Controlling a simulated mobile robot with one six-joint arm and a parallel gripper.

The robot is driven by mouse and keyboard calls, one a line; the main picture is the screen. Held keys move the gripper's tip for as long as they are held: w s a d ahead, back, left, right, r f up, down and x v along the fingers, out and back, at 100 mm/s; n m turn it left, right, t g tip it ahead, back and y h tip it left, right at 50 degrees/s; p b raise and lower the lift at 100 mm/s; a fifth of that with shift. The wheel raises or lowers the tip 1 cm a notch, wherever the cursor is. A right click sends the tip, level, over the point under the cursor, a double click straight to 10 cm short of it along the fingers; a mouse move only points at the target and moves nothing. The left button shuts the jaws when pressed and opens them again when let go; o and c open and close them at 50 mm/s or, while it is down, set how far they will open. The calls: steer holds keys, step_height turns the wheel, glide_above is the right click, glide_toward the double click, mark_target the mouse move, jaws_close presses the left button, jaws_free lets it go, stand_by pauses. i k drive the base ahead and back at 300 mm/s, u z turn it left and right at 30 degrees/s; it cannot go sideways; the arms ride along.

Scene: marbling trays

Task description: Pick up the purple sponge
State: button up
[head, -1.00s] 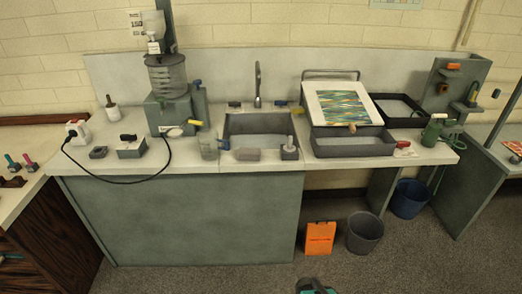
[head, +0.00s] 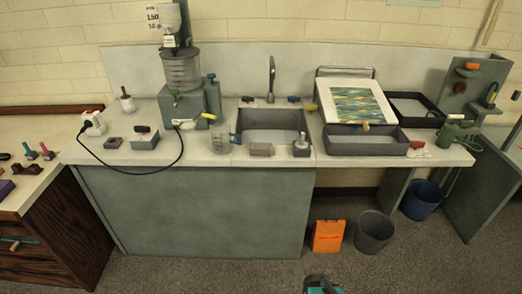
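A purple block (head: 6,188), which looks like the purple sponge, lies on the left counter at the left edge of the head view. It is partly cut off by the frame edge. My gripper (head: 321,286) shows only as a small dark and teal part at the bottom edge, above the floor. It is far from the purple block, and its fingers cannot be made out.
The left counter (head: 32,184) also holds small pink and teal-handled tools (head: 47,152). A dark wood cabinet (head: 65,235) stands below it. An orange bin (head: 328,236) and grey bucket (head: 374,232) stand on the floor.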

mark_target(257, 149)
steer(key=z, duration=0.2)
steer(key=k, duration=0.6)
steer(key=u, duration=1.8)
steer(key=i, duration=1.35)
